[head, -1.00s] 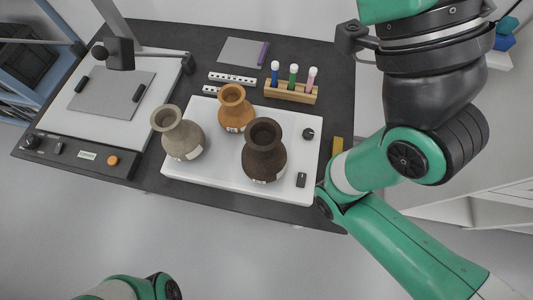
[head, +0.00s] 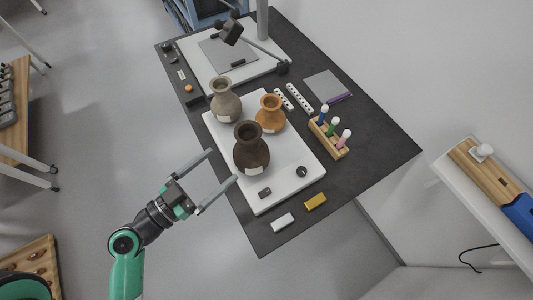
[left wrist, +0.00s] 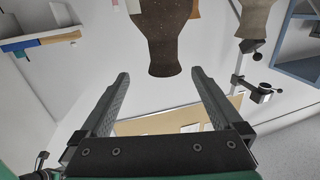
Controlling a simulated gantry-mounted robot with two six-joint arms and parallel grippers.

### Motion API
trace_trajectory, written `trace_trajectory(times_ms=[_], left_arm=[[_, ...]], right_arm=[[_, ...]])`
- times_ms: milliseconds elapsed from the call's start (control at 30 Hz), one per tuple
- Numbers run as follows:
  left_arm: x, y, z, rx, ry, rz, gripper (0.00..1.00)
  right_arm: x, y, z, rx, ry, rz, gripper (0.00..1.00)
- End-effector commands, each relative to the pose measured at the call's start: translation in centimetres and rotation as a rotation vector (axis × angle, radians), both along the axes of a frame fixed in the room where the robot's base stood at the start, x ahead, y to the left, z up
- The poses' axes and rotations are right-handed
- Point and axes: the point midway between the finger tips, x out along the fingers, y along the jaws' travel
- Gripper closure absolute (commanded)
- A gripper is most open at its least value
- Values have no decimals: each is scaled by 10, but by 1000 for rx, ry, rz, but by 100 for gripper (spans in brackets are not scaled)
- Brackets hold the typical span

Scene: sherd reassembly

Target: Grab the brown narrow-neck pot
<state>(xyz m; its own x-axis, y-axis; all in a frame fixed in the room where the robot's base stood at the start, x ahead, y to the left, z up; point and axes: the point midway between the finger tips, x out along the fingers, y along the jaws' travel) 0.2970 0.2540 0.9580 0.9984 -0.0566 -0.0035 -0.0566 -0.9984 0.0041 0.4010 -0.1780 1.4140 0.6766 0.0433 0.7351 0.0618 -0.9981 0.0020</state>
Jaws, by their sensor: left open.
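The dark brown narrow-neck pot (head: 252,155) stands upright on the white board (head: 290,188), at its near left side in the head view. My left gripper (head: 222,165) is open and empty, just left of this pot, with its two fingers pointing toward it. In the left wrist view the brown pot (left wrist: 165,32) shows at the top, beyond and between the open fingertips (left wrist: 160,73). No contact shows. My right gripper is not in view.
A grey pot (head: 226,105) and an orange pot (head: 270,118) stand close behind the brown one. A wooden rack (head: 328,138) of coloured tubes stands to the right. A yellow block (head: 315,202) and a white block (head: 284,222) lie at the table's near edge.

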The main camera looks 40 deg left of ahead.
Motion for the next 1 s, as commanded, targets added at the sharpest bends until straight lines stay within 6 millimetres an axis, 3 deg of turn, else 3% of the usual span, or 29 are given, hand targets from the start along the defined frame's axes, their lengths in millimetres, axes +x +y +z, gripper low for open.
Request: trace_trajectory(times_ms=[233,500,767,1000], left_arm=[[10,2,2,4,-1,4,0],[56,0,4,6,-3,3,0],[68,0,2,4,-4,8,0],[107,-1,1,5,-4,5,0]], right_arm=[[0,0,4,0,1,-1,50],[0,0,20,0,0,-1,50],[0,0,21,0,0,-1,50],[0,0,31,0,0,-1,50]])
